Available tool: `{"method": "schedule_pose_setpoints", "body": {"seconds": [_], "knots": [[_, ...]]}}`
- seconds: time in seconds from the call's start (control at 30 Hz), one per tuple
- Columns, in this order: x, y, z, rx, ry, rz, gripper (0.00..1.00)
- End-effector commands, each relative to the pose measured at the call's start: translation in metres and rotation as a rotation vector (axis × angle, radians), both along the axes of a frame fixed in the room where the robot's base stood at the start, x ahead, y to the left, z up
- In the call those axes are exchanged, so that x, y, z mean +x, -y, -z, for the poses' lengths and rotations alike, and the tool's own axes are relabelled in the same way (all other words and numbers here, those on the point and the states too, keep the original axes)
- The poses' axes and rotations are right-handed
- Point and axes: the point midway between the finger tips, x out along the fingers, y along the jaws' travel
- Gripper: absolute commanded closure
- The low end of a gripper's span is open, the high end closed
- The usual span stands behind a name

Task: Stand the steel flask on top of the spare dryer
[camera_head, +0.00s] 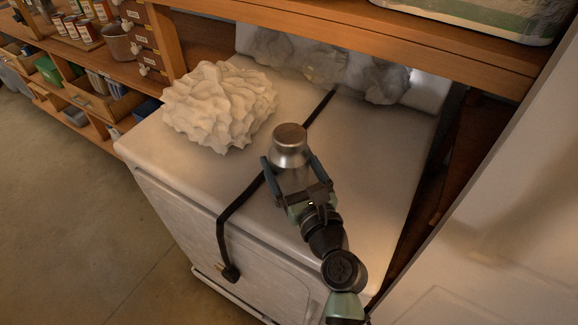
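My gripper (291,170) reaches in from the lower right, with one finger on each side of the flask. The fingers appear to be against its sides, but I cannot tell for sure whether they grip it. The flask looks about upright. Its base is hidden behind my gripper, so I cannot tell whether it touches the dryer top.
A crumpled white bundle (219,106) sits on the dryer top to the left. A black cord (238,204) with a plug crosses the top and hangs over the front. A wooden shelf (400,42) overhangs the back. The dryer's right side top is clear.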

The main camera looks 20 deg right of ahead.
Motion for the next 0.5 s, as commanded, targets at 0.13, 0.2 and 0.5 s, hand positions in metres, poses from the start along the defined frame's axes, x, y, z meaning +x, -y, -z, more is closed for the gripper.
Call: {"method": "schedule_pose_setpoints", "body": {"seconds": [0.13, 0.2, 0.5], "knots": [[0.0002, 0.0006, 0.0048, -0.001, 0.005, 0.002, 0.99], [0.0002, 0.0006, 0.0040, -0.001, 0.006, 0.002, 0.99], [0.0000, 0.0003, 0.0087, -0.001, 0.001, 0.001, 0.00]]}}
